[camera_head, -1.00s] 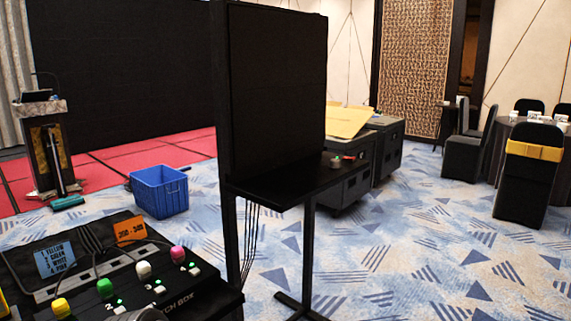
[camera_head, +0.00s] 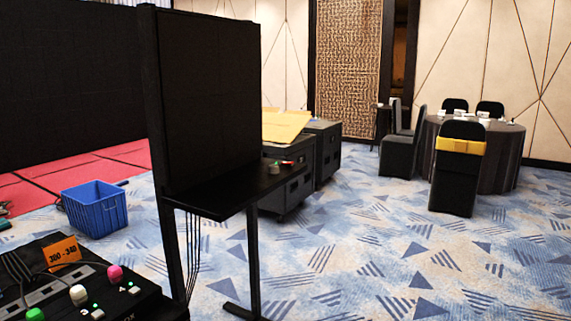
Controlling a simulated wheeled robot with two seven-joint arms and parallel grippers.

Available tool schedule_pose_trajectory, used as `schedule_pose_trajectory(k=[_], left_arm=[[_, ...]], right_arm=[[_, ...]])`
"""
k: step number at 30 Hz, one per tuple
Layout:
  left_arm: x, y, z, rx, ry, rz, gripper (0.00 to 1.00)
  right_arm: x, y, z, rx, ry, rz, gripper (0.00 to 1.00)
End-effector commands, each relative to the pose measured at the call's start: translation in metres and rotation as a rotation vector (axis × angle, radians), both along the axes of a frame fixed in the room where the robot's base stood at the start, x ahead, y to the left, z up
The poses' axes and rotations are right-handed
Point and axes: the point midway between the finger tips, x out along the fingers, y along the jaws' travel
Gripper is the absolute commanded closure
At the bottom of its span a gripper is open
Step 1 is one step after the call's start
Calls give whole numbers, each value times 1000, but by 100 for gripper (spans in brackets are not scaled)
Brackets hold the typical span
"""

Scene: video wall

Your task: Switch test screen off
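The test screen (camera_head: 211,90) is a black panel on a black stand, left of centre, and its face is dark. A narrow black shelf (camera_head: 225,192) juts out below it. Neither of my grippers is in view.
A switch box (camera_head: 95,290) with coloured knobs and an orange card (camera_head: 62,252) is at the lower left. A blue crate (camera_head: 95,212) stands behind it. Dark cases (camera_head: 285,190) stand behind the screen. Carpet is clear at right, before a round table (camera_head: 500,160) with chairs.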

Motion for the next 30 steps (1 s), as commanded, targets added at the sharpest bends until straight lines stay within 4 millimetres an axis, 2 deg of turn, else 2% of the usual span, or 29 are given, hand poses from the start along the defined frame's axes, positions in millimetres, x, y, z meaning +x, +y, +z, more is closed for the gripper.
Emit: schedule_pose_trajectory(k=[8,21,30], left_arm=[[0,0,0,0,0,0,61],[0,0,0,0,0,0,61],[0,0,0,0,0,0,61]], right_arm=[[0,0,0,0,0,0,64],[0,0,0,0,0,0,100],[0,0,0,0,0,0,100]])
